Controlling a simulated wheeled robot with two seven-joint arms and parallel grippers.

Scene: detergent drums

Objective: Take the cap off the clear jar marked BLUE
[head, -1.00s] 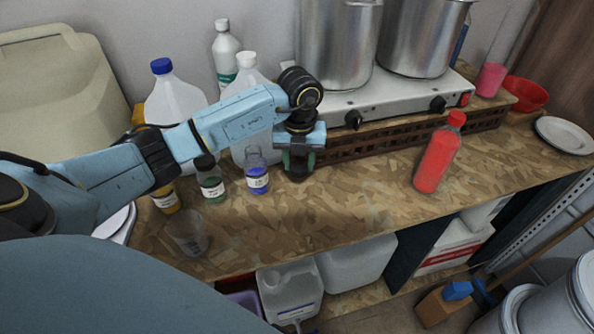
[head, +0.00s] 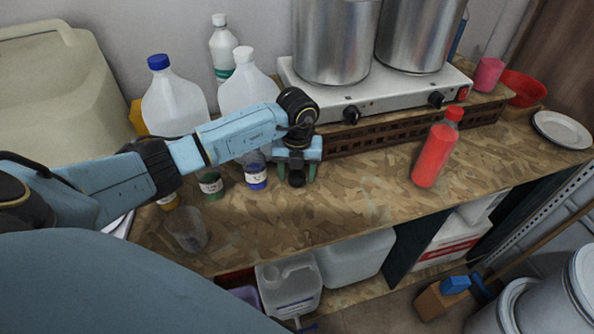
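The clear jar marked BLUE (head: 256,178) stands upright on the worktop, with blue contents and a white label. My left forearm hides its top now; in the earlier head view its neck shows clear, with no dark cap on it. My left gripper (head: 296,174) is just right of the jar, pointing down near the worktop. Its green fingers are apart. A small dark round piece, apparently the cap (head: 297,180), shows low between them, seemingly at the board and not gripped. My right gripper is out of view.
A green-labelled jar (head: 211,184) stands left of the blue one, and an empty clear beaker (head: 187,229) in front. White jugs (head: 174,103) stand behind. A hotplate (head: 375,90) with steel pots is at the back. A red bottle (head: 437,150) stands right; the board between is clear.

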